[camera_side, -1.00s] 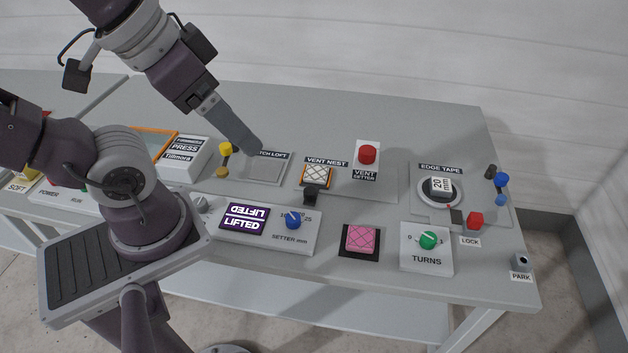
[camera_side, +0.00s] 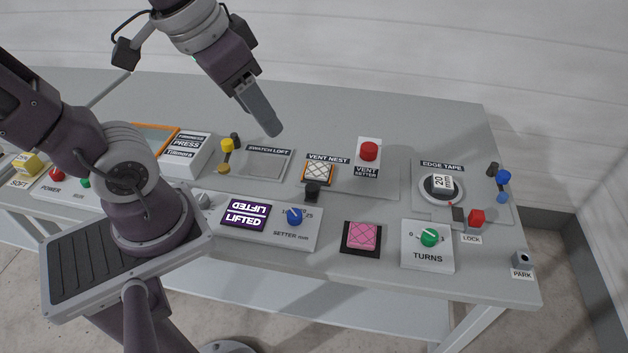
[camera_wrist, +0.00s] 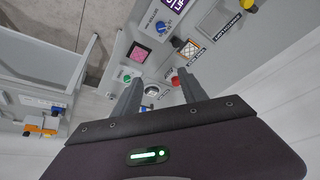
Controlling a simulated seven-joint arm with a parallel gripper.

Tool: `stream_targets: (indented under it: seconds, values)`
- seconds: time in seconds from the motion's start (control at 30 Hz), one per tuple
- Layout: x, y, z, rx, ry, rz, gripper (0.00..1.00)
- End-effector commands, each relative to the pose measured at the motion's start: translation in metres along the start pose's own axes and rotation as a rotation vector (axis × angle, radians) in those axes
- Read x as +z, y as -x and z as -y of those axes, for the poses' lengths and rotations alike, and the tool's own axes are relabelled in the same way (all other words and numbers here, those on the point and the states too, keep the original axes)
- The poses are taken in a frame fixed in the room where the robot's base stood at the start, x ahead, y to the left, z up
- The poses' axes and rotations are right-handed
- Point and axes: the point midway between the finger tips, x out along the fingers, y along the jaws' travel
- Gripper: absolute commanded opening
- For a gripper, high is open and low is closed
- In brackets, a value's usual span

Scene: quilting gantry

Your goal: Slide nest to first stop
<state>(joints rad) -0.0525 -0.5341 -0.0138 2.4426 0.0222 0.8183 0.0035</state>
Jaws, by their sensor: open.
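The vent nest (camera_side: 318,171) is a small orange-framed plate with a white quilted swatch, behind a black block handle (camera_side: 312,190) on the grey panel. The nest also shows in the wrist view (camera_wrist: 188,48). The label "VENT NEST" stands just behind it. The red vent setter button (camera_side: 369,151) is to its right. My gripper (camera_side: 273,130) is open and empty, held in the air behind and left of the nest, touching nothing. In the wrist view its two fingers (camera_wrist: 160,88) are spread apart.
The swatch loft plate (camera_side: 268,163) lies left of the nest. In front are the "LIFTED" display (camera_side: 245,215), blue setter knob (camera_side: 294,216) and pink quilted pad (camera_side: 361,236). The edge tape dial (camera_side: 440,188) and green turns knob (camera_side: 429,237) are at right.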

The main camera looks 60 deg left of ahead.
Motion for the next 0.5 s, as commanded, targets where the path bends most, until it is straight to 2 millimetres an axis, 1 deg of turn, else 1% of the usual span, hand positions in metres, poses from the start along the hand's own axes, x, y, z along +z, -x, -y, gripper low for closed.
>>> stream_targets:
  seconds: [0.03, 0.07, 0.1, 0.17, 0.2, 0.27, 0.3, 0.4, 0.5]
  values:
    - [-0.016, -0.021, 0.007, -0.016, 0.011, 0.061, 0.5]
    - [-0.026, -0.036, 0.011, -0.025, 0.016, 0.093, 0.5]
    - [-0.038, -0.057, 0.018, -0.034, 0.022, 0.132, 0.5]
    - [-0.051, -0.093, 0.029, -0.04, 0.033, 0.191, 0.5]
    - [-0.057, -0.118, 0.036, -0.04, 0.038, 0.231, 0.5]
    - [-0.06, -0.157, 0.046, -0.033, 0.05, 0.284, 0.5]
    - [-0.059, -0.18, 0.052, -0.027, 0.057, 0.315, 0.5]
    - [-0.051, -0.229, 0.061, -0.008, 0.074, 0.373, 0.5]
    - [-0.042, -0.257, 0.066, 0.007, 0.084, 0.405, 0.5]
